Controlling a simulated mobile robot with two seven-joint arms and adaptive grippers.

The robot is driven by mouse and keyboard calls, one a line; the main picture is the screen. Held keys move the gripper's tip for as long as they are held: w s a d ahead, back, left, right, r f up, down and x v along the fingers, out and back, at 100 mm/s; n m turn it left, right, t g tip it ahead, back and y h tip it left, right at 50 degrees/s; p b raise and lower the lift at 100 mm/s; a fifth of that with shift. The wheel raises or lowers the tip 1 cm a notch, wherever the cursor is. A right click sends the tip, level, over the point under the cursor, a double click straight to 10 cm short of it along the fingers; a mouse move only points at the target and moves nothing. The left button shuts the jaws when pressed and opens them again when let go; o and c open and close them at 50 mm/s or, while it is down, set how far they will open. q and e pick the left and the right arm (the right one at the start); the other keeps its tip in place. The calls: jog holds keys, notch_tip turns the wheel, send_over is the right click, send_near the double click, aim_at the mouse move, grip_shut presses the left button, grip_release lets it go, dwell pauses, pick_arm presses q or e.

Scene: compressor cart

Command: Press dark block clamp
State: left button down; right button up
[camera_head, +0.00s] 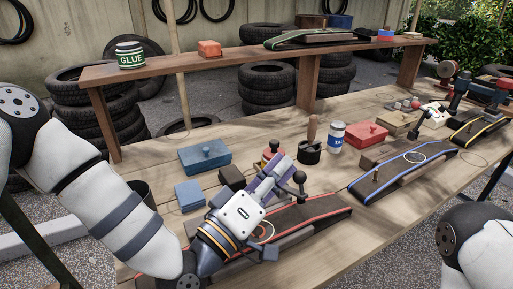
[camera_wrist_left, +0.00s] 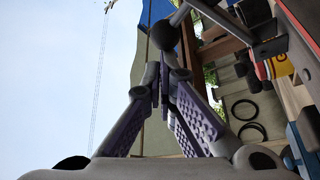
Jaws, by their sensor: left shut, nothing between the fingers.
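My left gripper (camera_head: 281,166) is shut and empty, its purple fingers together above the front of the wooden table. In the left wrist view its fingertips (camera_wrist_left: 163,72) meet, with a dark round knob (camera_wrist_left: 180,15) just past them. In the head view a dark ball-ended lever (camera_head: 300,178) stands close beside the fingers; I cannot tell whether they touch. The lever is near a dark sloped board with red edges (camera_head: 318,205), partly hidden by my gripper. A small dark block (camera_head: 231,176) sits left of the fingers. My right gripper is out of view.
Blue boxes (camera_head: 204,156) lie left of my gripper. A red bottle (camera_head: 271,150), a dark pot with a wooden handle (camera_head: 310,151) and a can (camera_head: 336,136) stand behind. A blue-edged board (camera_head: 402,171) lies right.

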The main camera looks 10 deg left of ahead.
pick_arm(q)
jog(key=shift+s+d+f, duration=0.25)
jog(key=shift+s, duration=0.15)
dwell(0.4)
jog(key=shift+f, duration=0.1)
jog(key=shift+s, duration=0.2)
jog(key=r+v, duration=0.1)
jog(key=v, duration=0.3)
jog(key=r+v, duration=0.1)
jog(key=v, duration=0.3)
jog(key=r+v, duration=0.1)
jog(key=v, duration=0.3)
jog(key=shift+s+a+f, duration=0.1)
jog(key=shift+s+a, duration=0.35)
jog(key=shift+s, duration=0.05)
